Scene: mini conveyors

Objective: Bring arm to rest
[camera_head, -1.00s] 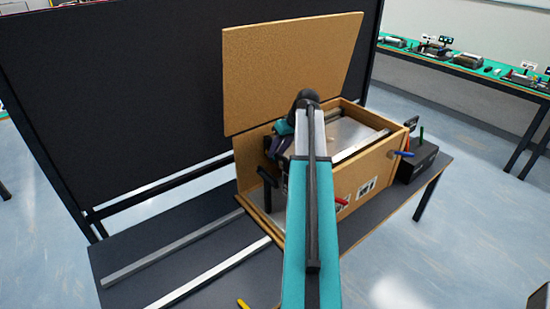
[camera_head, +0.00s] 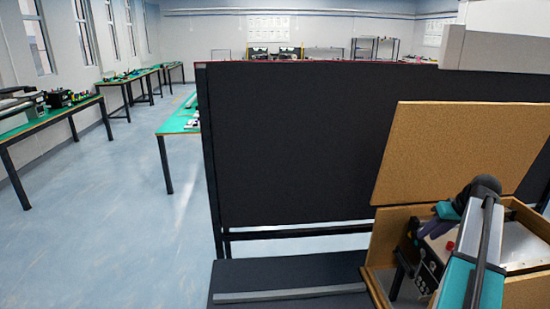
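My arm (camera_head: 470,270), teal and silver with a black elbow, rises at the lower right of the head view and reaches over an open wooden box (camera_head: 385,240). Its far links bend down on the left side of the arm, in front of the raised wooden lid (camera_head: 450,150). My gripper cannot be made out; the far end of the arm is small and partly hidden by the arm's own links. Inside the box are a dark panel with small knobs (camera_head: 424,272), a red button (camera_head: 450,246) and a pale metal surface (camera_head: 522,243).
The box stands on a dark table (camera_head: 240,278) with a metal rail (camera_head: 290,294) on it. A tall black partition (camera_head: 300,150) stands behind. Benches with green tops (camera_head: 50,122) line the left wall. The blue floor (camera_head: 110,220) at the left is clear.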

